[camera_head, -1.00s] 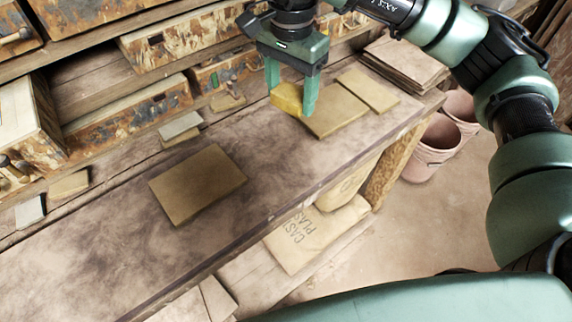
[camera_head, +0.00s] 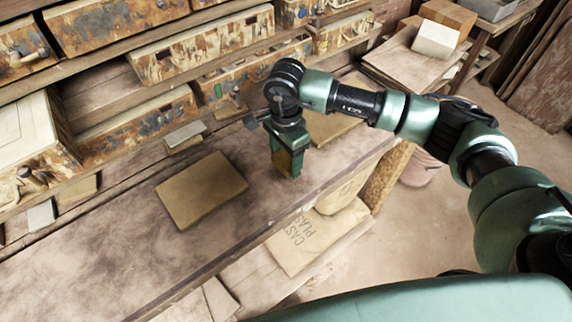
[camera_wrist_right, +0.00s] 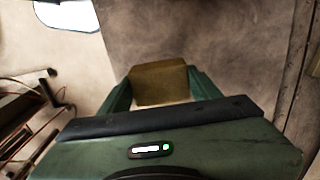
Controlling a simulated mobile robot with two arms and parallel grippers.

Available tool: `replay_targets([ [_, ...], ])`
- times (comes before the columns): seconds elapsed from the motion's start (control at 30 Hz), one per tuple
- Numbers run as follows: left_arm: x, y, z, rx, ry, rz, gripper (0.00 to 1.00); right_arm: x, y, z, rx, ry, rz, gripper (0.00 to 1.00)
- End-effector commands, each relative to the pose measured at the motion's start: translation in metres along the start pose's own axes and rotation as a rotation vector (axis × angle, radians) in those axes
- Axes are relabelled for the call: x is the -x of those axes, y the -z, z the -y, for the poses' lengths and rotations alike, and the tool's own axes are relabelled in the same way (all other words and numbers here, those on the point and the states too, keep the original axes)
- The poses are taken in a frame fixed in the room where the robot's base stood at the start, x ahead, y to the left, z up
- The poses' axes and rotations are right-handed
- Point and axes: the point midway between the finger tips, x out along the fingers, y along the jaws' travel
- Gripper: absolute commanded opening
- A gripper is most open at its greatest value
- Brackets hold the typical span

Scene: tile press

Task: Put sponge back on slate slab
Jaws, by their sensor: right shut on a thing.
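My right gripper (camera_head: 290,167) is shut on the yellow-brown sponge (camera_head: 282,160), over the dusty bench (camera_head: 120,245). In the right wrist view the sponge (camera_wrist_right: 160,84) sits between the two fingers (camera_wrist_right: 159,92). Its height above the bench is hard to judge. A flat, square, olive-brown slab (camera_head: 201,190) lies bare to the left of the gripper. Another flat olive-brown piece (camera_head: 325,128) lies behind the gripper, partly hidden by my arm. I cannot tell for certain which piece is the slate slab. My left gripper is out of view.
Stained drawers (camera_head: 205,40) line the back of the bench. Small pale blocks (camera_head: 185,133) lie near the back edge. A paper sack (camera_head: 310,238) rests below the front edge. Thin boards (camera_head: 400,62) are stacked at the far right.

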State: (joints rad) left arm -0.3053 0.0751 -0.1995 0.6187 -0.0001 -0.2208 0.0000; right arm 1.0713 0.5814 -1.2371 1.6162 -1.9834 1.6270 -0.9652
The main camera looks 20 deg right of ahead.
Motion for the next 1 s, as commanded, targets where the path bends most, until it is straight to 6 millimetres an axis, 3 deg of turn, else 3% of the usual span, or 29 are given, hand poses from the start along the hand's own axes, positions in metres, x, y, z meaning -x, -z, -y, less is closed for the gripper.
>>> replay_targets([
  [0.3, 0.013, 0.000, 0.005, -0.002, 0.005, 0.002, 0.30, -0.039, 0.000, -0.002, -0.001, -0.004, 0.000, 0.30],
  [0.7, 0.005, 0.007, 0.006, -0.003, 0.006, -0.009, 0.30, -0.047, 0.000, -0.001, 0.001, -0.002, 0.000, 0.30],
  [0.73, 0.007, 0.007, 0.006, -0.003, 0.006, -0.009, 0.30, -0.045, 0.000, -0.001, 0.001, -0.002, 0.000, 0.68],
  [0.8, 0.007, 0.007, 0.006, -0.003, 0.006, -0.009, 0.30, -0.045, 0.000, -0.001, 0.001, -0.002, 0.000, 0.84],
  [1.0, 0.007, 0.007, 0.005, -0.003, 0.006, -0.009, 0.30, -0.045, 0.000, -0.001, 0.001, -0.002, 0.000, 0.84],
])
